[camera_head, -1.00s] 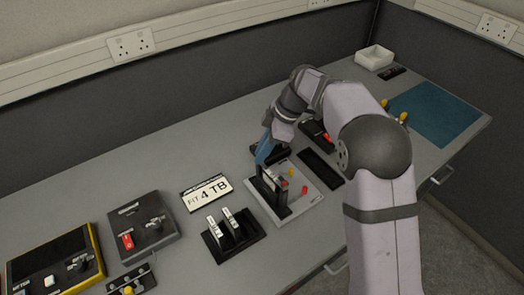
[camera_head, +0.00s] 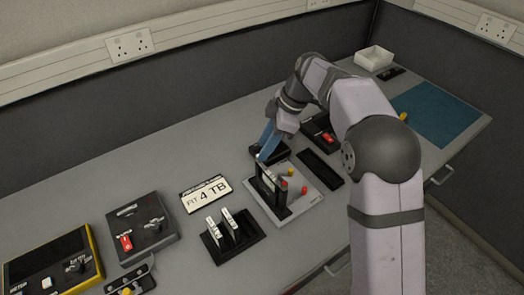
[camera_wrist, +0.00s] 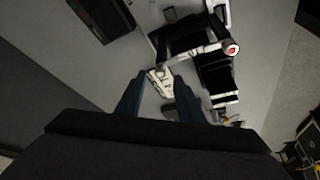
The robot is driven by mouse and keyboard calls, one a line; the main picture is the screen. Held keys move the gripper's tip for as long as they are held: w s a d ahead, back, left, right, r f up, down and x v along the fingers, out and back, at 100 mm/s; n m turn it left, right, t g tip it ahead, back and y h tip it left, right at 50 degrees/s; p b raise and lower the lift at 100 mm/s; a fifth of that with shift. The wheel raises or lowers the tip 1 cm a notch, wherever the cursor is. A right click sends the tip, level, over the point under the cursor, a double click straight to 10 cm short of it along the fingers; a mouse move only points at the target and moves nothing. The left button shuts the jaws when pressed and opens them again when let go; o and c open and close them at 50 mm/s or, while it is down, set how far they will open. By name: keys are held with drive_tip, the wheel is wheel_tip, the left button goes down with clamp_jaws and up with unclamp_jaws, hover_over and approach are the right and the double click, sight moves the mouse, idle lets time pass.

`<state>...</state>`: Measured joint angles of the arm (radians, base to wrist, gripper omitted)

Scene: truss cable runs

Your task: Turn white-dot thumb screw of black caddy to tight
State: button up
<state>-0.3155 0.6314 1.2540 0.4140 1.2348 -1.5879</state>
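The black caddy (camera_head: 268,188) stands upright on a light grey plate (camera_head: 309,192) near the middle of the bench, with a pale strip in its frame. My gripper (camera_head: 262,156) is just above its far top end, pointing down. In the wrist view my two blue fingers (camera_wrist: 160,84) are apart, with a pale piece (camera_wrist: 158,88) and a small grey knob (camera_wrist: 160,72) visible beyond and between them. I cannot tell whether they touch it. A red-centred white-rimmed knob (camera_wrist: 232,48) shows to the right. The white dot cannot be made out.
Red knobs and a yellow knob (camera_head: 290,171) stand on the grey plate. A black holder with white-labelled pieces (camera_head: 252,245) is in front left, beside a "FIT 4 TB" sign (camera_head: 206,194). A black tray (camera_head: 321,168) lies to the right. Bench behind the sign is clear.

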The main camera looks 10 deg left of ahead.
drive_tip(key=shift+v, duration=2.1)
drive_tip(key=shift+d, duration=0.1)
drive_tip(key=s+d+f+m+h+p, duration=0.1)
drive_tip(key=s+d+f+m, duration=0.4)
drive_tip(key=s+d+m, duration=0.5)
drive_tip(key=s+d+f+m+h+p, duration=0.1)
drive_tip(key=s+d+f+m+h, duration=0.2)
drive_tip(key=s+d+m, duration=0.7)
drive_tip(key=s+d+f, duration=0.2)
drive_tip(key=s+d, duration=0.1)
drive_tip(key=s, duration=0.1)
drive_tip(key=shift+d+t+p, duration=0.15)
drive_tip(key=shift+t+p, duration=0.15)
drive_tip(key=shift+t, duration=0.1)
drive_tip(key=shift+s, duration=0.1)
